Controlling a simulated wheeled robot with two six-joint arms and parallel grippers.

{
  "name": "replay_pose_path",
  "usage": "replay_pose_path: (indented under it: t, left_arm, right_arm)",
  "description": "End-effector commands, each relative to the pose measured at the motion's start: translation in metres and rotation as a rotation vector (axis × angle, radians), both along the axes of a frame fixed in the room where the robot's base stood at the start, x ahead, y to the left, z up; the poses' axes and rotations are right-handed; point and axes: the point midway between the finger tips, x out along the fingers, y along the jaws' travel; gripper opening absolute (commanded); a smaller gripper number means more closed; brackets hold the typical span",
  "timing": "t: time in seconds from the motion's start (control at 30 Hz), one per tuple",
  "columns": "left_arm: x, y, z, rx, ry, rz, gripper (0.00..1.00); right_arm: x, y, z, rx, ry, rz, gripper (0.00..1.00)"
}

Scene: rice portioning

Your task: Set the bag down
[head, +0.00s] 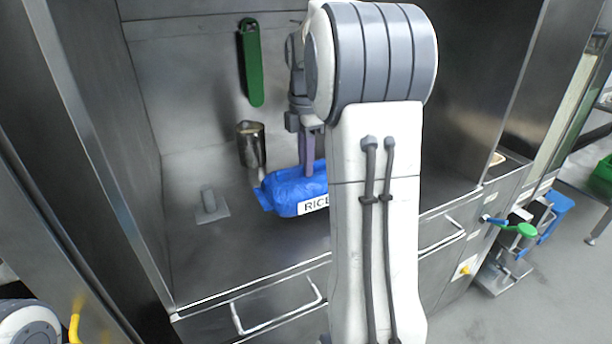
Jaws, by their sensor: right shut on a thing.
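A blue bag with a white label reading "RICE" (286,190) is in the middle of the head view, at or just above the steel counter (265,245). My right gripper (308,172) is shut on the bag from above. My right arm hides the bag's right end. I cannot tell whether the bag's underside touches the counter. My left gripper is not in view; only a part of my left arm shows at the lower left corner.
A small grey stand (210,205) is left of the bag. Steel side walls bound the counter. Drawers with handles (278,312) are below its front edge.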

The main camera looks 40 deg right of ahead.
Motion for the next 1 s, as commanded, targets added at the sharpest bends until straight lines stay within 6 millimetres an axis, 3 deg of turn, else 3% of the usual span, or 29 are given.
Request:
replay_pose_path:
  t: [0.33, 0.77, 0.8, 0.87, 1.0]
  left_arm:
    - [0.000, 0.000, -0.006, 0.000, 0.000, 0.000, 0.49]
    - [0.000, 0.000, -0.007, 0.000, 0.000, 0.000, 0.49]
    - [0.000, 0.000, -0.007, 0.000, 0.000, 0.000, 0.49]
    - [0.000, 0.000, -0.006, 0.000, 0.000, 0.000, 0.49]
    - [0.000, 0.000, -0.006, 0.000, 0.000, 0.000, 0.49]
  right_arm:
    - [0.002, 0.000, -0.036, -0.001, -0.002, 0.000, 0.00]
    - [0.002, 0.000, -0.042, -0.002, -0.003, 0.000, 0.00]
    - [0.001, 0.000, -0.044, 0.000, 0.000, 0.000, 0.27]
    - [0.001, 0.000, -0.043, 0.000, 0.000, 0.000, 0.50]
    - [0.001, 0.000, -0.043, 0.000, 0.000, 0.000, 0.50]
